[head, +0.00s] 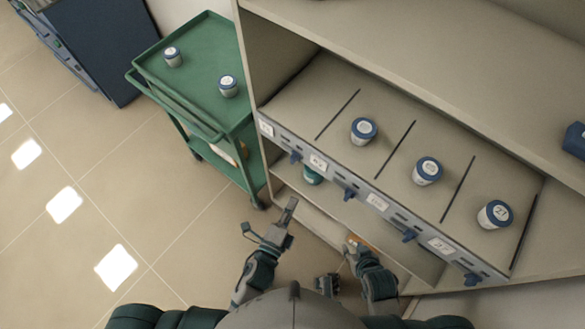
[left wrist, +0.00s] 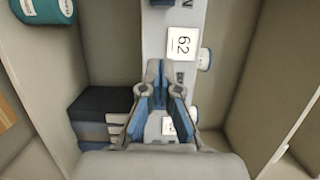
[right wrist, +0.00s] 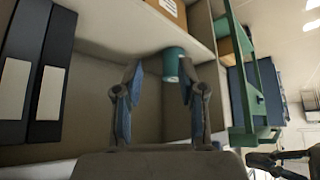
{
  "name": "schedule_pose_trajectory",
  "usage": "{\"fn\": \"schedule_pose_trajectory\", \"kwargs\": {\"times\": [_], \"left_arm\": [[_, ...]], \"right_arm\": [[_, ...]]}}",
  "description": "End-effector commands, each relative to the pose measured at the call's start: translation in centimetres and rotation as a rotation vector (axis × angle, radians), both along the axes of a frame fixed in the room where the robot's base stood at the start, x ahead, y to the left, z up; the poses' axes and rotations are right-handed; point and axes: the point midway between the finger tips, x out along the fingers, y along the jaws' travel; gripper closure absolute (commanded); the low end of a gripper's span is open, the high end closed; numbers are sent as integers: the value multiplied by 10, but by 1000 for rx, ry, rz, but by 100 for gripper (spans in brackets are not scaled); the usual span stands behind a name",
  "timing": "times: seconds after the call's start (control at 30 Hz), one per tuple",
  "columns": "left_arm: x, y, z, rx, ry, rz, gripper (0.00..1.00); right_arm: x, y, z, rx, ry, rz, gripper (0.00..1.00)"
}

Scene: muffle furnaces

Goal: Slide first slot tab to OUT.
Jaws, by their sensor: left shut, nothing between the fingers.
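A grey slot rail (head: 335,179) runs along the front edge of the shelf, with blue slot tabs below number labels. The leftmost tab (head: 295,157) hangs under the first part of the rail; its IN/OUT marking is too small to read. My left gripper (head: 290,205) is below and in front of the rail, apart from that tab. In the left wrist view the left gripper (left wrist: 165,75) is shut and empty, in front of the rail with its label (left wrist: 181,43). My right gripper (head: 352,243) is lower, near the lower shelf; the right wrist view shows it open (right wrist: 161,65).
Jars stand in the three slots to the right (head: 364,131) (head: 428,171) (head: 495,214); the leftmost slot looks empty. A teal container (head: 312,175) sits on the lower shelf. A green cart (head: 195,80) with two jars stands left. Dark binders (right wrist: 50,75) show in the right wrist view.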

Motion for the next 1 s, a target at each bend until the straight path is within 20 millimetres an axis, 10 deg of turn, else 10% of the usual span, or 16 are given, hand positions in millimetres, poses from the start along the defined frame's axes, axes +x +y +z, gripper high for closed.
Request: {"fn": "schedule_pose_trajectory", "kwargs": {"times": [0.47,1.0], "left_arm": [[13,-12,1,8,-1,0,100],[103,-28,-1,11,0,1,100]], "right_arm": [[1,-6,-1,9,-3,1,60],[22,4,7,36,-123,6,60]]}}
